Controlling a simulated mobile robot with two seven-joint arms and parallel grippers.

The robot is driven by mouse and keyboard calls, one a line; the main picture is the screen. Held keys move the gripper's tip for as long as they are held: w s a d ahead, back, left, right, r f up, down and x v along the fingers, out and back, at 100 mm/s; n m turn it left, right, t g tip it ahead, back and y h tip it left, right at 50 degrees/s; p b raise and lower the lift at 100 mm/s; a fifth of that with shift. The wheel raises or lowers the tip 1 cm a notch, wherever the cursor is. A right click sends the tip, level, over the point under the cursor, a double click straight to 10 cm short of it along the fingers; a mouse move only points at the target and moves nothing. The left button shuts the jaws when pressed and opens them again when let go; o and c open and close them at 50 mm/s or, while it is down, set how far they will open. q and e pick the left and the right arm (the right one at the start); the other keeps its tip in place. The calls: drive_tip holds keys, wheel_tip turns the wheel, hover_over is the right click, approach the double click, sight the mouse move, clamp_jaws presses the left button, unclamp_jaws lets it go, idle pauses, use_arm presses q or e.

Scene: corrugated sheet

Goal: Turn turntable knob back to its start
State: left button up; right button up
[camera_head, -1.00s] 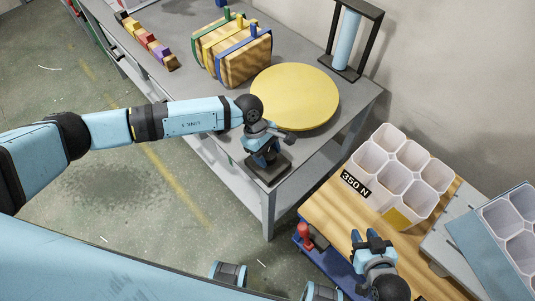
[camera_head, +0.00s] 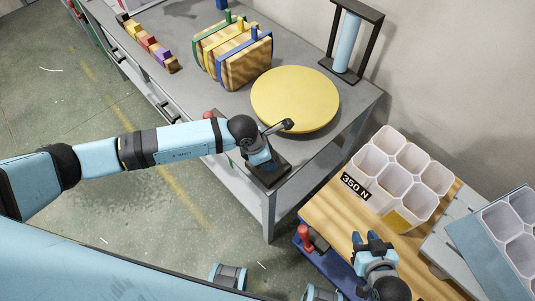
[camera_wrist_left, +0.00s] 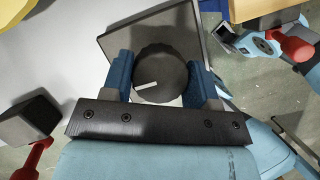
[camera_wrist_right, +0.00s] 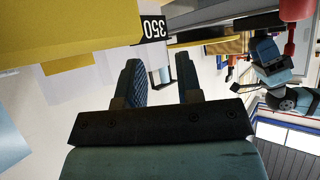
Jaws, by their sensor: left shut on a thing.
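The turntable knob (camera_wrist_left: 160,75) is a round dark knob with a white pointer mark, on a dark square base (camera_head: 270,174) at the table's near corner. In the left wrist view its mark lies nearly level, tilted slightly. My left gripper (camera_wrist_left: 160,82) is shut on the knob, one blue finger on each side. In the head view my gripper and wrist hide the knob. The round yellow turntable (camera_head: 295,98) lies just behind the knob base. My right gripper (camera_head: 370,240) is open and empty above the wooden top; its fingers also show apart in the right wrist view (camera_wrist_right: 160,80).
Wooden boards with colored frames (camera_head: 235,58) and a row of colored blocks (camera_head: 150,44) stand on the grey table (camera_head: 187,80). A black frame with a blue cylinder (camera_head: 347,42) is behind. A white multi-cell bin (camera_head: 400,178) marked 350 N sits at right.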

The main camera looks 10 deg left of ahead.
use_arm(q)
drive_tip(key=n, duration=0.2)
drive_tip(key=n+t+y, duration=0.1)
drive_tip(key=n, duration=0.1)
drive_tip(key=shift+d+n+t, duration=0.1)
drive_tip(key=shift+n+t, duration=0.2)
drive_tip(key=shift+n+t+y+b, duration=0.35)
drive_tip(key=shift+n+y, duration=0.35)
drive_tip(key=shift+n, duration=1.2)
drive_tip(key=o, duration=0.9)
drive_tip(key=shift+o, duration=0.2)
drive_tip(key=b+v, duration=0.1)
drive_tip(key=v, duration=1.3)
